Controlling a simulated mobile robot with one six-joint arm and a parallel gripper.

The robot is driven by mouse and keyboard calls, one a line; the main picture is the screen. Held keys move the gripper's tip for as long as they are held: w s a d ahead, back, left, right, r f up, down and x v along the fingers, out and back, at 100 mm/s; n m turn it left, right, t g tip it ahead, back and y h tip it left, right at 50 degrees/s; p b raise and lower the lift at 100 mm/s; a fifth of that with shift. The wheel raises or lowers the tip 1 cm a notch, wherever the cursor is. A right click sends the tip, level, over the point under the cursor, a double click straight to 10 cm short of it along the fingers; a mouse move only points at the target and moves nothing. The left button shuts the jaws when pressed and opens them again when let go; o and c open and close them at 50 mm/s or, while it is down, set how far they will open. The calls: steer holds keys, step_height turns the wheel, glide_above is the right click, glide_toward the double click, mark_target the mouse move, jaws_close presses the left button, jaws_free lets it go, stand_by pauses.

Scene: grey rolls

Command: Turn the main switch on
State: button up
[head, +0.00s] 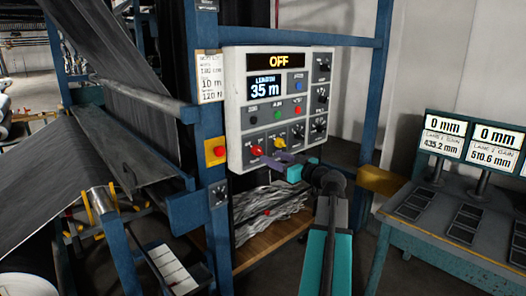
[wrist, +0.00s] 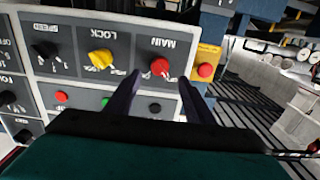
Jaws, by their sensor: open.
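The main switch is a red knob (head: 256,151) at the lower left of the grey control panel (head: 236,117). It also shows in the wrist view (wrist: 160,68), upside down, beside the printed word MAIN. The panel's top display (head: 279,62) reads OFF. My gripper (head: 268,160) is in front of the panel's lower edge. In the wrist view its two dark fingers (wrist: 160,82) are apart, one on each side of the red knob as seen. Nothing is held. I cannot tell whether the fingers touch the knob or how deep they reach.
A yellow LOCK knob (wrist: 101,60) sits close beside the main switch, also turned dark knobs. A red button on a yellow box (head: 215,151) is on the blue post left of the panel. A bench with two displays (head: 495,138) stands at the right.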

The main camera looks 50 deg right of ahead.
mark_target(261, 152)
steer(key=shift+w+d+p, duration=0.15)
steer(key=shift+w+p, duration=0.35)
steer(key=shift+w, duration=1.3)
steer(key=shift+w+d+p, duration=0.1)
steer(key=shift+w+p, duration=0.35)
steer(key=shift+w, duration=1.3)
